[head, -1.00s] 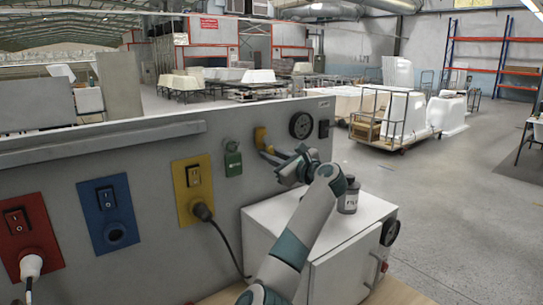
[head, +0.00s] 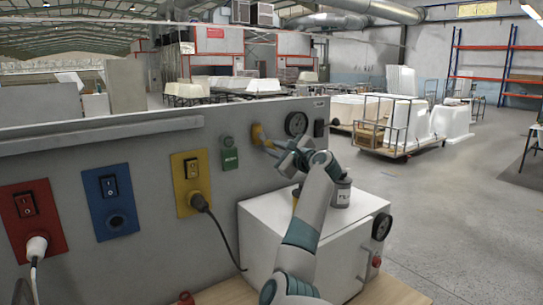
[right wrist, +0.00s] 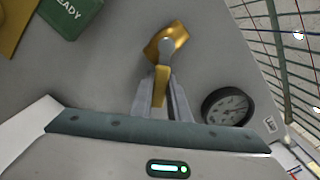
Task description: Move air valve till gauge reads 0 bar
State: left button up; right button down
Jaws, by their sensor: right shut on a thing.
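The air valve (head: 257,132) is a yellow fitting on the grey panel, left of the round black-rimmed gauge (head: 296,124). In the right wrist view the valve's gold body (right wrist: 168,42) is at top centre, and its yellow lever (right wrist: 161,86) reaches down between my fingers. My right gripper (head: 273,149) is shut on this lever; it also shows in the right wrist view (right wrist: 162,98). The gauge (right wrist: 228,108) shows there right of the fingers, with its dial too small to read. My left gripper is not in view.
A green READY box (head: 230,154) is left of the valve. Yellow (head: 180,172), blue (head: 100,190) and red (head: 18,207) switch plates follow leftward.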

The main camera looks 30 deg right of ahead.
jog(key=shift+d+r+n+b, duration=0.25)
jog(key=shift+d+n+b, duration=0.05)
jog(key=shift+n, duration=0.6)
jog(key=shift+r, duration=0.1)
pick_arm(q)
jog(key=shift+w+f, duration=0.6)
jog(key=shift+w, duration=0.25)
pick_arm(e)
jog(key=shift+d+n, duration=0.1)
jog(key=shift+n, duration=0.2)
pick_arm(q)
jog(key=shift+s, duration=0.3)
pick_arm(e)
jog(key=c, duration=1.7)
grip_release()
jog(key=shift+r, duration=0.1)
